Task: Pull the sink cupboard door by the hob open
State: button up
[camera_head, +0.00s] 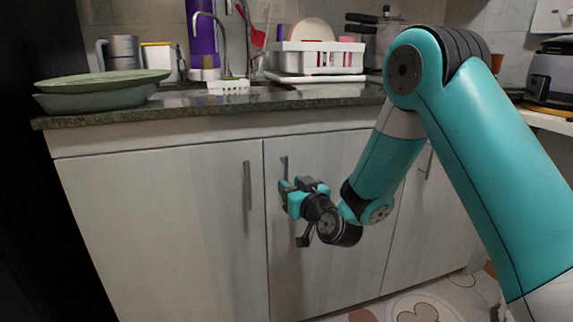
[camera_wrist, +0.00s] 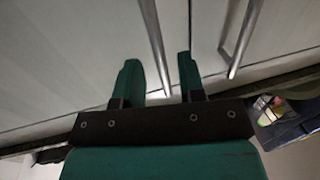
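The pale wooden sink cupboard has a left door (camera_head: 160,225) and a middle door (camera_head: 335,150), with a seam between them. The middle door has a vertical metal bar handle (camera_head: 284,167) near that seam. The left door's handle (camera_head: 247,186) stands across the seam. Both doors look closed. My gripper (camera_head: 285,191) is at the lower part of the middle door's handle. In the wrist view, my gripper (camera_wrist: 159,68) is open, and one bar handle (camera_wrist: 153,40) runs between its fingers with visible gaps. The other handle (camera_wrist: 241,40) lies outside them. Contact cannot be told.
A third door with its own handle (camera_head: 427,163) is at the right, partly behind my arm. The dark countertop (camera_head: 220,104) overhangs the doors and holds green plates (camera_head: 100,90) and a white dish rack (camera_head: 318,58). Patterned floor (camera_head: 420,305) shows at lower right.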

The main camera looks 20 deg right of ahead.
jog(key=shift+w+a+r+p, duration=0.1)
jog(key=shift+w+r+p, duration=0.05)
jog(key=shift+w+p, duration=0.3)
jog(key=shift+w+a+r+p, duration=0.1)
jog(key=shift+w+p, duration=0.35)
jog(key=shift+w+a+f+p, duration=0.1)
jog(key=shift+w+f+p, duration=0.25)
jog(key=shift+w, duration=0.25)
grip_shut()
